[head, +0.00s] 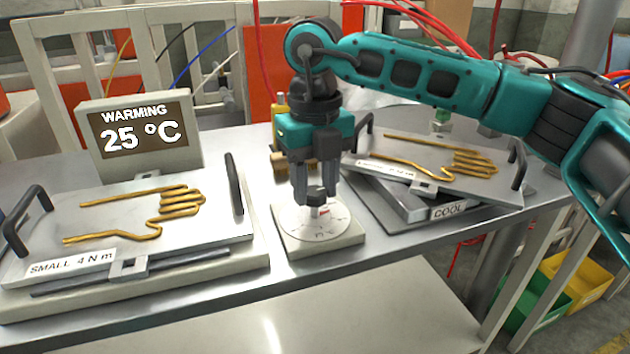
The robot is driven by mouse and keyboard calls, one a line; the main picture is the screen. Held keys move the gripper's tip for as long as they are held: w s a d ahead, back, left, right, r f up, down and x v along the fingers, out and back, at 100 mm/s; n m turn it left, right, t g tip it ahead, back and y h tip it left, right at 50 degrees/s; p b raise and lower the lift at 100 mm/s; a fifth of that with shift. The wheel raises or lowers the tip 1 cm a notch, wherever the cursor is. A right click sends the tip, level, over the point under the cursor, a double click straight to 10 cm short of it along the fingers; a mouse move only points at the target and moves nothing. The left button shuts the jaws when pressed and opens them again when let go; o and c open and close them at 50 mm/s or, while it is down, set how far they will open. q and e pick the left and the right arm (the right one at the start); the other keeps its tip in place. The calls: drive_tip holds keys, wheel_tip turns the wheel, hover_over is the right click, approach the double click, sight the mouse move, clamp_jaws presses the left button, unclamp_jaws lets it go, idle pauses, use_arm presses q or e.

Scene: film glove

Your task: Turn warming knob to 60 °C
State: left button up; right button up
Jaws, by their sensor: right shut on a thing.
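The warming knob (317,211) sits on a pale square base with a round white dial (300,232) at the middle of the table. My right gripper (315,200) points straight down over the dial and is shut on the knob, hiding most of it. A small red mark shows beside the knob, but the dial's markings are too small to read. The warming display (139,130) at the back left reads "WARMING 25 °C". My left gripper is not in view.
Left of the dial lies a plate labelled "SMALL 4 N m" (170,250) with a brass hand outline and black handles. To the right, another hand plate (470,185) rests tilted above a block labelled "COOL" (447,210). Green and yellow bins (575,275) stand below.

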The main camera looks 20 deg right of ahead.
sight(315, 191)
drive_tip(key=m, duration=0.3)
drive_tip(key=shift+m, duration=0.3)
drive_tip(key=shift+r+m, duration=0.1)
drive_tip(key=shift+m, duration=1.7)
drive_tip(key=o, duration=1.1)
drive_tip(key=shift+c, duration=0.2)
wheel_tip(315, 191, up, 13)
drive_tip(key=p, duration=0.2)
drive_tip(key=shift+p, duration=0.35)
drive_tip(key=shift+s, duration=0.1)
